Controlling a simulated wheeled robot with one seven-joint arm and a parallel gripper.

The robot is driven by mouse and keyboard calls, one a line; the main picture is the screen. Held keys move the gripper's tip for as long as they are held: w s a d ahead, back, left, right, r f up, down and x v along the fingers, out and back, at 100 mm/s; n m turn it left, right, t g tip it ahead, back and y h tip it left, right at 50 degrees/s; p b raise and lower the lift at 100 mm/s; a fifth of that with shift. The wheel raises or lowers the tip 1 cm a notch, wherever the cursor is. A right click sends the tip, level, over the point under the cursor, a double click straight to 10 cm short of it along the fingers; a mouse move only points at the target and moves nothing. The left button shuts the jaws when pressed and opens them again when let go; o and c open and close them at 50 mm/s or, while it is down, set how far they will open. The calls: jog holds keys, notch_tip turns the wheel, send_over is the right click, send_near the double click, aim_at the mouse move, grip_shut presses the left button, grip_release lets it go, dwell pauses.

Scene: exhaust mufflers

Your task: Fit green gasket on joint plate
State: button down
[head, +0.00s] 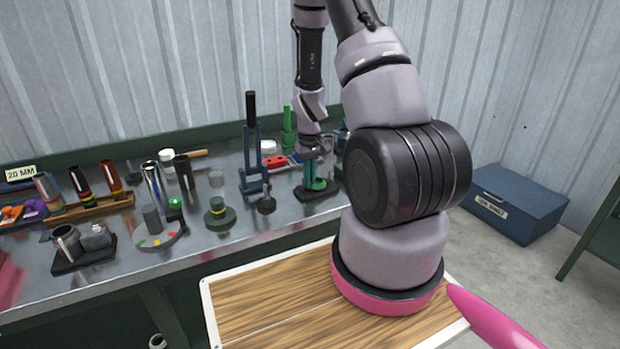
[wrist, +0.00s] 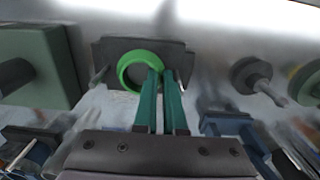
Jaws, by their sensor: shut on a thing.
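The green gasket (wrist: 124,72) is a bright green ring in the wrist view. The teal fingers of my gripper (wrist: 166,78) are close together and shut on its right edge. The dark joint plate (wrist: 108,47) lies right behind the ring, with a pin at its left side. I cannot tell whether the ring touches the plate or is held just off it. In the head view my gripper (head: 314,168) points down over a small stand with a dark base (head: 318,194) and green parts. The ring cannot be made out clearly there.
The metal bench (head: 240,200) carries a blue clamp stand (head: 252,160) left of my gripper, a green knobbed piece (head: 219,216), and a red block (head: 273,162). Tubes in a wooden rack (head: 92,206) stand further left. A blue box (head: 515,203) is on the floor at right.

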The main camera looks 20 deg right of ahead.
jog(key=c, duration=0.9)
grip_release()
jog(key=shift+a+r, duration=0.1)
jog(key=r, duration=1)
jog(key=shift+d+r, duration=0.25)
jog(key=shift+r, duration=0.1)
jog(key=s+a+r+m+t+y, duration=0.1)
jog(key=s+a+r+t, duration=0.15)
jog(key=r, duration=0.75)
jog(key=s+a+r+m+t, duration=0.1)
jog(key=s+a+r, duration=0.3)
jog(key=r, duration=0.6)
jog(key=s+a+r+m+t, duration=0.1)
jog(key=s+r, duration=0.2)
jog(key=s, duration=0.1)
jog(key=s+a+r+t, duration=0.1)
jog(key=s+a+r, duration=0.1)
jog(key=s+r, duration=0.1)
jog(key=s+a+r+m+t+y, duration=0.1)
jog(key=s+r, duration=0.3)
jog(key=s, duration=0.2)
jog(key=shift+a+r+m+t, duration=0.1)
jog(key=shift+a+m+t, duration=0.2)
jog(key=shift+a+t, duration=0.1)
